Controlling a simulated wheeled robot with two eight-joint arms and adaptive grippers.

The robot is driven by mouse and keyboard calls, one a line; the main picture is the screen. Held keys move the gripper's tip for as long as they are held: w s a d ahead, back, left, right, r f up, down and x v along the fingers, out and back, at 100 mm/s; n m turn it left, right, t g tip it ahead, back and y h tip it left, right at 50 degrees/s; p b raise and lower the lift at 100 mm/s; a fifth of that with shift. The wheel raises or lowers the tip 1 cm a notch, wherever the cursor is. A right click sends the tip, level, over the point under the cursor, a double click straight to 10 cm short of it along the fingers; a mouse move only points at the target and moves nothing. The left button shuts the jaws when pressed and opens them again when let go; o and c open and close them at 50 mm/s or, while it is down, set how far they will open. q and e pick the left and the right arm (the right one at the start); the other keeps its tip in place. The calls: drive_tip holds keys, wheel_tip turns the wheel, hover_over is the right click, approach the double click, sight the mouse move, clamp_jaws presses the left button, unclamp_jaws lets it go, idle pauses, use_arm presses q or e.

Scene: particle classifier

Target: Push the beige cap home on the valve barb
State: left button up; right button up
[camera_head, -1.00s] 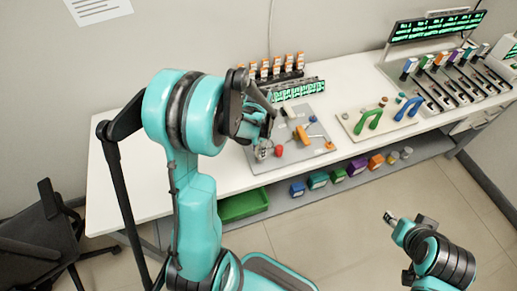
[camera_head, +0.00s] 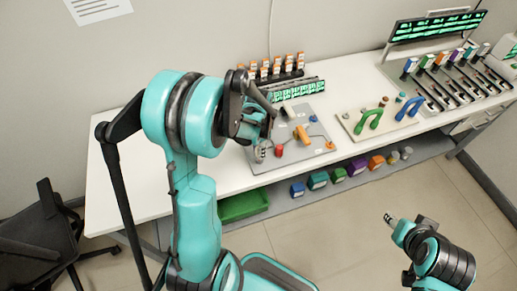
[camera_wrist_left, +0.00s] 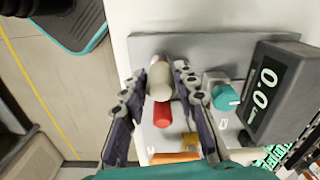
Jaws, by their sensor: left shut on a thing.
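In the left wrist view the beige cap (camera_wrist_left: 160,80) is between the two fingers of my left gripper (camera_wrist_left: 164,72), which is shut on it. A red cylindrical part (camera_wrist_left: 162,116) lies in line with the cap, just below it in the picture. I cannot tell whether the two touch. No bare barb can be made out. A grey fitting with a teal knob (camera_wrist_left: 225,97) stands to the right of the fingers. In the head view my left gripper (camera_head: 261,152) is low over the grey board (camera_head: 270,165), left of the red part (camera_head: 279,151). My right gripper (camera_head: 390,219) is far from the bench; its jaws are too small to read.
A display reading 0.0 (camera_wrist_left: 270,90) stands close right of the knob. An orange part (camera_head: 302,135) lies on the board. A beige board with green and blue handles (camera_head: 380,118) is to the right. The white bench top (camera_head: 125,195) is clear at left.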

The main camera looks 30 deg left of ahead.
use_arm(q)
drive_tip(key=shift+f+b, duration=1.35)
drive_tip(key=shift+f, duration=0.2)
drive_tip(key=o, duration=1.1)
drive_tip(key=shift+r, duration=0.15)
wheel_tip(320, 180, up, 12)
drive_tip(key=shift+f, duration=0.1)
